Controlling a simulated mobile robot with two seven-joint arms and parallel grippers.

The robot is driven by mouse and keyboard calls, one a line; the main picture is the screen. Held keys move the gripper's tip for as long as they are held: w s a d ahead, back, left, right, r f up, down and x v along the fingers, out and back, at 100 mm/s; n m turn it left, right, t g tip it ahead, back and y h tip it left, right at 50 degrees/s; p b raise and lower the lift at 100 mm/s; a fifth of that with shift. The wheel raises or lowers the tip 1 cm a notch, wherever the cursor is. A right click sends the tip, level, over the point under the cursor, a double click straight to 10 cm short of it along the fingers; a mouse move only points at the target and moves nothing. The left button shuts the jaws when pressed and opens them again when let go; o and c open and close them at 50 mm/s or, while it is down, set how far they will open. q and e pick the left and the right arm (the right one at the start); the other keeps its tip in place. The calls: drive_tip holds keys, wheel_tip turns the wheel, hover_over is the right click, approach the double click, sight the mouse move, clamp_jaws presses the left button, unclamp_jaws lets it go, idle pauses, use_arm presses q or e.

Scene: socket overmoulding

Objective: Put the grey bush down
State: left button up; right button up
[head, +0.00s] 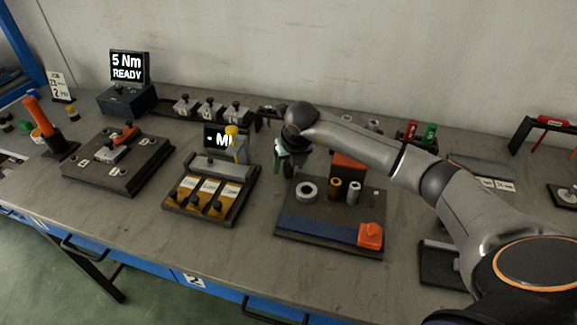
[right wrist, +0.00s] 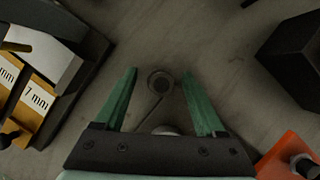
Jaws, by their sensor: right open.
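My right gripper (head: 288,166) is in the head view, above the bench between the label tray and the dark board. In the right wrist view its green fingers (right wrist: 160,74) are spread apart, with nothing clamped between them. A small round dark-grey piece with a lighter centre (right wrist: 160,83) shows between and below the fingertips; I cannot tell if it is the grey bush. A pale rounded piece (right wrist: 166,130) is partly hidden by the gripper body. On the dark board stand a grey cylinder (head: 353,191), a brass one (head: 334,189) and a wide grey ring (head: 307,191). My left gripper is not visible.
The label tray (head: 170,205) lies left of the gripper. The dark board (head: 290,238) carries orange blocks (head: 370,236). A black block (right wrist: 295,60) stands to the right in the right wrist view. Bare bench lies in front of the tray.

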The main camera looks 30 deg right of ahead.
drive_tip(key=shift+f, duration=0.2)
clamp_jaws()
idle(0.5)
drive_tip(key=shift+r, duration=0.1)
